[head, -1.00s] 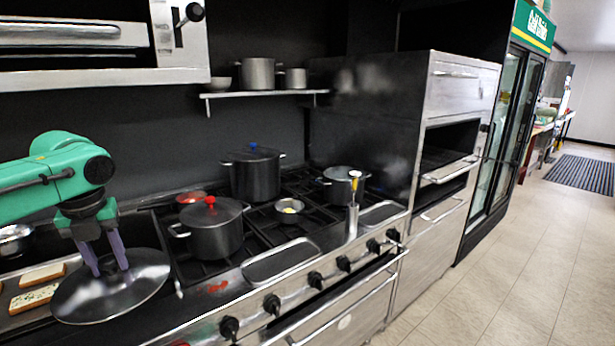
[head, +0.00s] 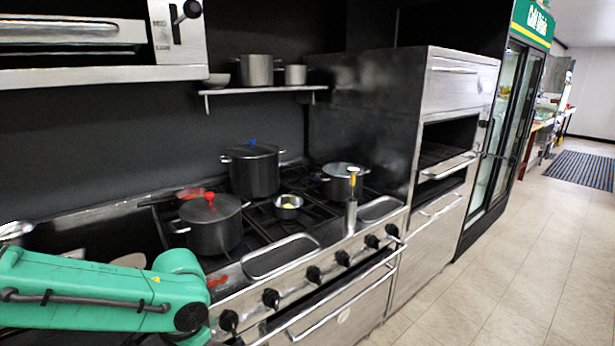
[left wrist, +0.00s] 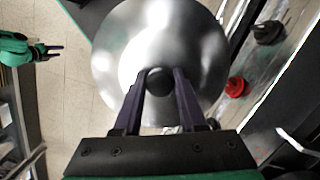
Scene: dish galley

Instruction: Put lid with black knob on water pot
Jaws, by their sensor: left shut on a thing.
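My left gripper (left wrist: 158,100) is shut on the black knob (left wrist: 159,82) of a round, shiny metal lid (left wrist: 120,50), held in the air near the stove's front. In the head view my left forearm crosses the lower left, and the gripper and lid are out of sight. A dark pot (head: 343,187) with a pale grey top stands at the stove's back right, probably the water pot; I cannot tell if that top is water. My right gripper (left wrist: 52,50) shows small at the left wrist view's left edge; its jaw state is unclear.
A red-knobbed pot (head: 213,232) and a taller blue-knobbed pot (head: 254,176) stand on the stove, both lidded. A small bowl (head: 288,212) sits between pots. A yellow-handled utensil (head: 353,180) stands upright in a metal holder (head: 351,215) before the right pot.

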